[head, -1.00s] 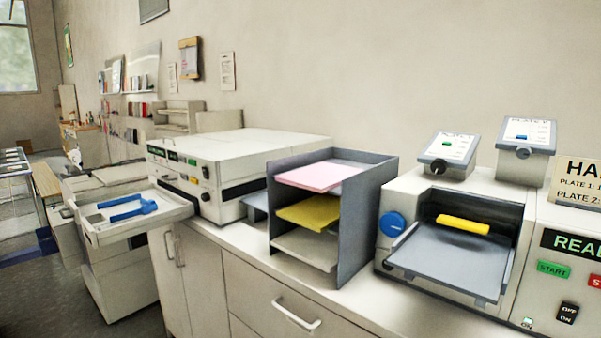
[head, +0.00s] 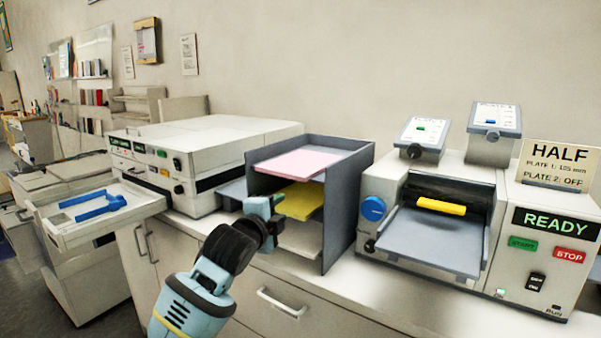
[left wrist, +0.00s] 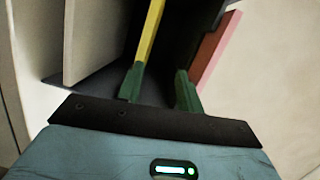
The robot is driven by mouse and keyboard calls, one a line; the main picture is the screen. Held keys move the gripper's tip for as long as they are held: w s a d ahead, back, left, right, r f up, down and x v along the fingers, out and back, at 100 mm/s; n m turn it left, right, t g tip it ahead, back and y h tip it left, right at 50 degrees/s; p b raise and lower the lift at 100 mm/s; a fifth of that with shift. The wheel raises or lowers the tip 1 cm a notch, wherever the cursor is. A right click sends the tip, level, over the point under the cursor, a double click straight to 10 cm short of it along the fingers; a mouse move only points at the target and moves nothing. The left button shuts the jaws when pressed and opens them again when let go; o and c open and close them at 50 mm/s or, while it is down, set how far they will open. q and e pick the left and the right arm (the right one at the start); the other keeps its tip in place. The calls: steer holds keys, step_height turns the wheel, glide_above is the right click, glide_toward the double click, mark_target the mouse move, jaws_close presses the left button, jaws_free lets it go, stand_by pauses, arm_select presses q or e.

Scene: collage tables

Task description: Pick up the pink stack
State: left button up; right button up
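The pink stack (head: 290,165) lies flat on the top level of a grey tray rack (head: 342,205). A yellow stack (head: 300,201) lies on the level below, and a whitish stack (head: 302,238) lies at the bottom. My left gripper (head: 268,207) is in front of the rack's open side, below the pink stack. In the left wrist view its green fingers (left wrist: 160,88) are apart with nothing held between them. There the pink stack (left wrist: 222,45) is beyond the right finger and the yellow stack (left wrist: 151,32) is by the left finger. My right gripper is not in view.
A white machine (head: 205,160) stands left of the rack, with an extended tray (head: 60,235) holding a blue piece. A machine (head: 480,220) with a yellow bar and a READY panel stands close on the right. A drawer handle (head: 283,302) projects below the counter.

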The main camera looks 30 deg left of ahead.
mark_target(278, 174)
arm_select(q)
steer(key=shift+m+t+y, duration=0.4)
steer(key=r, duration=0.2)
steer(key=a+r, duration=0.1)
steer(key=r, duration=0.4)
steer(key=shift+a, duration=0.4)
steer(key=shift+w+a+f, duration=0.1)
steer(key=shift+w+a, duration=0.15)
steer(key=shift+w, duration=1)
steer(key=shift+w+a, duration=0.25)
steer(key=shift+w, duration=1.05)
steer(key=shift+w+a+f, duration=0.1)
steer(key=shift+w+a, duration=0.15)
steer(key=shift+w, duration=1)
steer(key=shift+r, duration=0.1)
jaws_close()
